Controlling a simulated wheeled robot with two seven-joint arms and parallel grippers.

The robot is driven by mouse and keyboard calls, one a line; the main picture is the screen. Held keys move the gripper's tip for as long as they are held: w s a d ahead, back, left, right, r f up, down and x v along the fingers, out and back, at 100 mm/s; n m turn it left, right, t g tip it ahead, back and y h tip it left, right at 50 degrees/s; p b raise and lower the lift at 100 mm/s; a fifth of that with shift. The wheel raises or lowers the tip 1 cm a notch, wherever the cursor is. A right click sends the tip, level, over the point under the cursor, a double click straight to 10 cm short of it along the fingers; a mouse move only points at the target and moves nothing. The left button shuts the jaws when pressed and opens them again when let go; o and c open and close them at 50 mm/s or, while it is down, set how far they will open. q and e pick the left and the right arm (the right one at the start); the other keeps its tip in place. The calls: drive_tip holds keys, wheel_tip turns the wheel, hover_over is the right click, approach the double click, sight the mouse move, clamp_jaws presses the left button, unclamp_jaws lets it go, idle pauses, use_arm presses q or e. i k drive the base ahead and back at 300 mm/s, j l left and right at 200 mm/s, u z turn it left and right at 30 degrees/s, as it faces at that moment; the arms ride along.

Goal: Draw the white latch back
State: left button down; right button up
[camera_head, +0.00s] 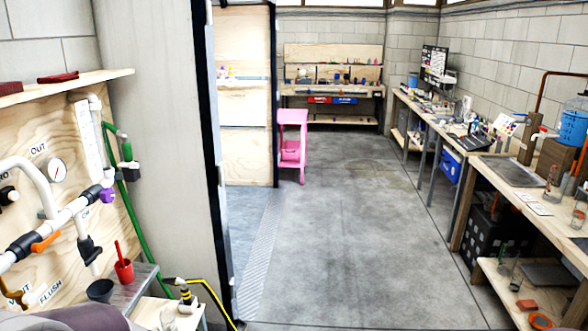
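I cannot make out a white latch in the head view. A tall pale panel (158,130) with a black edge stands left of centre, beside an open doorway. A plywood board (60,130) at the left carries white pipes (75,207), a round gauge (55,171) and an orange valve handle (46,243). Neither of my grippers is in view.
A pink stand (292,142) stands by the doorway's right edge. Workbenches (535,195) with tools and glassware line the right wall. Another bench (335,88) is at the back. The grey floor (360,240) between is clear. A red cup (124,271) sits at lower left.

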sight(132, 164)
drive_tip(key=i+u, duration=0.1)
drive_tip(key=i, duration=0.9)
drive_tip(key=i+l+u, duration=0.1)
drive_tip(key=i, duration=0.9)
drive_tip(key=l, duration=0.1)
